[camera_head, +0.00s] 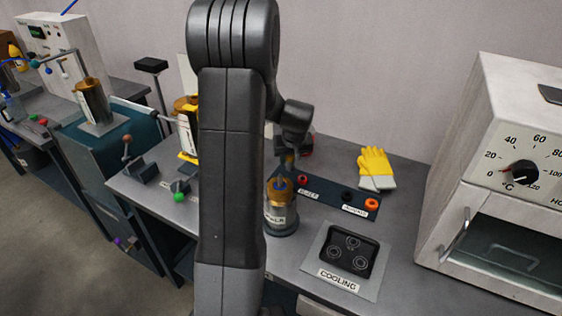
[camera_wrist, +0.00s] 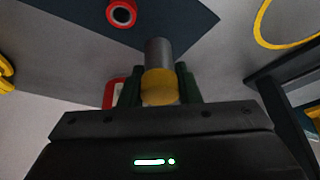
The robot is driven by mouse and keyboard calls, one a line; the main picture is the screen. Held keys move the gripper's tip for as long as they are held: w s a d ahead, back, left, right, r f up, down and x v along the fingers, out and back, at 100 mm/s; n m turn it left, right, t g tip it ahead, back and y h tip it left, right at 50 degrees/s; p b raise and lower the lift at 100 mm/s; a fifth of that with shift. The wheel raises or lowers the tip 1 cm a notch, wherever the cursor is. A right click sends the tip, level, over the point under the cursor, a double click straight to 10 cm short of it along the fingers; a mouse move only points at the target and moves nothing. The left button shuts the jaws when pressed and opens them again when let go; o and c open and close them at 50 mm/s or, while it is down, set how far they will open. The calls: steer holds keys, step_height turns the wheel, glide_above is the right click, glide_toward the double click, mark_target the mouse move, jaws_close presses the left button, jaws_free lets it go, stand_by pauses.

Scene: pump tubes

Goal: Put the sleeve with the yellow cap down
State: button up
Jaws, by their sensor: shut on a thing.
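In the wrist view my gripper (camera_wrist: 159,88) has its dark green fingers shut on a grey sleeve (camera_wrist: 158,53) with a yellow cap (camera_wrist: 159,87). The cap faces the camera and the grey body extends away from it, between the fingers. In the head view my arm covers much of the middle, and I cannot make out the gripper or the held sleeve clearly. Whether the sleeve touches anything beneath it cannot be told.
A copper-topped cylinder (camera_head: 281,208) stands on the bench beside my arm. A dark blue mat (camera_head: 325,195) carries red, black and orange round parts. The cooling tray (camera_head: 371,244) has several round places. Yellow gloves (camera_head: 376,168) lie behind; a white oven (camera_head: 500,170) stands right.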

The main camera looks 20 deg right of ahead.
steer(key=shift+w+a, duration=0.8)
steer(key=shift+w, duration=0.15)
steer(key=f, duration=0.3)
steer(key=shift+w+a, duration=0.2)
steer(key=shift+a, duration=0.05)
steer(key=shift+f, duration=0.25)
steer(key=shift+f, duration=0.2)
steer(key=o, duration=1.1)
steer(key=shift+r, duration=0.1)
